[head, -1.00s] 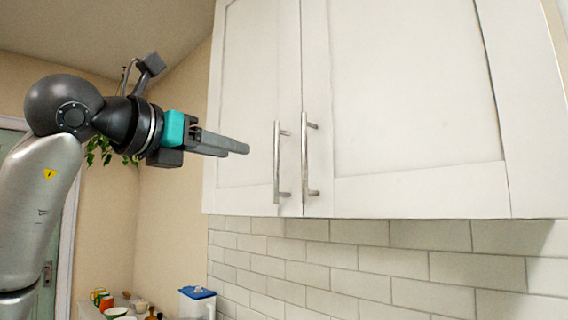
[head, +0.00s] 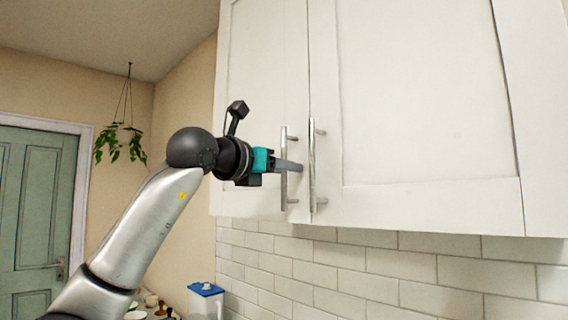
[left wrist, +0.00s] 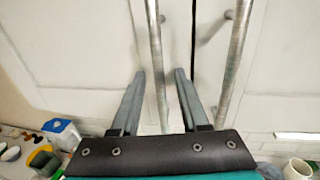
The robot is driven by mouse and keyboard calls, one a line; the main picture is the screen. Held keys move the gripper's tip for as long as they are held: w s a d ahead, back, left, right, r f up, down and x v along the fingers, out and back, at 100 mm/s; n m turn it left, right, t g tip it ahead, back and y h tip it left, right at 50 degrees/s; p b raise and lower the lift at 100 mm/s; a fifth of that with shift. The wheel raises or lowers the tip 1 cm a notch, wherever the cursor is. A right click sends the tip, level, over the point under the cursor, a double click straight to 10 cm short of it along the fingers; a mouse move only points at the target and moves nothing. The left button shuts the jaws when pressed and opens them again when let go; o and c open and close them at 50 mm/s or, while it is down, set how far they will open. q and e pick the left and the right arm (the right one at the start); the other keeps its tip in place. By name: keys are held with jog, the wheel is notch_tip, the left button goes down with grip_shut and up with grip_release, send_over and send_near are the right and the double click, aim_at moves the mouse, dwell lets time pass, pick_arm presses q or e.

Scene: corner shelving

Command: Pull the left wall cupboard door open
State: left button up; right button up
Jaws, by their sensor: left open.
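The left wall cupboard door (head: 262,90) is white and shut, with a vertical metal bar handle (head: 284,190) near its right edge. My left gripper (head: 298,167) is at that handle, at about mid-height. In the left wrist view, my open left gripper (left wrist: 159,72) has one finger on each side of the left handle (left wrist: 155,35), and the bar runs between them. I see a gap on both sides and cannot tell of any contact. My right gripper is in neither view.
The right cupboard door (head: 420,100) is shut; its handle (head: 312,190) is close beside the left one, just right of my fingers in the wrist view. White tiles (head: 400,270) run below. A hanging plant (head: 122,145) and green door (head: 35,210) are at left.

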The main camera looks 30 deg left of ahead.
pick_arm(q)
jog(key=shift+w, duration=0.2)
grip_shut()
dwell(0.3)
dwell(1.1)
